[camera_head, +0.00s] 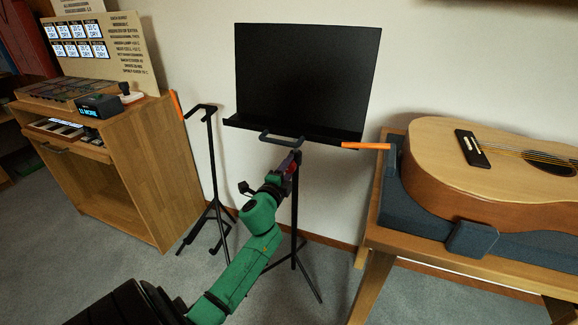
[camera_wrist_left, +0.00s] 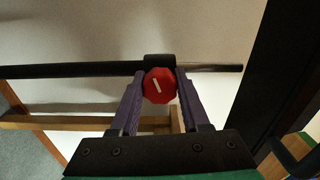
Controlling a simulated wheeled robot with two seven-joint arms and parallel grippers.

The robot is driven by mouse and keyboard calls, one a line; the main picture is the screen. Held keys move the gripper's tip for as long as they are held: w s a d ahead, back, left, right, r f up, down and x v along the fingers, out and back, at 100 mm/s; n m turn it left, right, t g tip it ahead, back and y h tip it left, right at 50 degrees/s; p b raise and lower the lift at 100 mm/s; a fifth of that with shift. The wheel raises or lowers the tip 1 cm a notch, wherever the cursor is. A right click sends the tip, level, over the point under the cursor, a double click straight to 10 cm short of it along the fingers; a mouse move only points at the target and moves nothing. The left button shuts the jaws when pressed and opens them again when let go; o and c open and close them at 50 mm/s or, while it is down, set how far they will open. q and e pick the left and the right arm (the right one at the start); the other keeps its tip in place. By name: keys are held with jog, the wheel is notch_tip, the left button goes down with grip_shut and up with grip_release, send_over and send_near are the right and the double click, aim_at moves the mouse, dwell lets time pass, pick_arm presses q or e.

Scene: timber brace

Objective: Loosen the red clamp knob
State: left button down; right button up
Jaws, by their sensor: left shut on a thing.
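The red clamp knob (camera_wrist_left: 159,86) shows in the left wrist view, with a white line across its face that is tilted from upright. It sits on a black collar around a dark pole (camera_wrist_left: 75,70). My left gripper (camera_wrist_left: 160,92) has its two purple fingers on either side of the knob and is shut on it. In the head view my left gripper (camera_head: 293,162) is at the post of the black music stand (camera_head: 305,78), just below its tray. My right gripper is not in view.
A guitar (camera_head: 450,170) rests on a blue padded cradle on a wooden bench (camera_head: 415,244) at the right. A thin black stand (camera_head: 210,165) and a wooden cabinet (camera_head: 160,165) stand at the left. An orange stick (camera_head: 366,146) shows beside the music stand's tray.

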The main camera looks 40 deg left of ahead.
pick_arm(q)
jog(key=shift+f+n, duration=0.1)
jog(key=shift+n, duration=0.9)
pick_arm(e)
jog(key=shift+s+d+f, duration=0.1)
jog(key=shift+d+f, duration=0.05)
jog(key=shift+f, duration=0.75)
pick_arm(q)
jog(key=shift+c, duration=1.9)
grip_release()
jog(key=shift+s+p, duration=0.1)
jog(key=shift+p, duration=0.2)
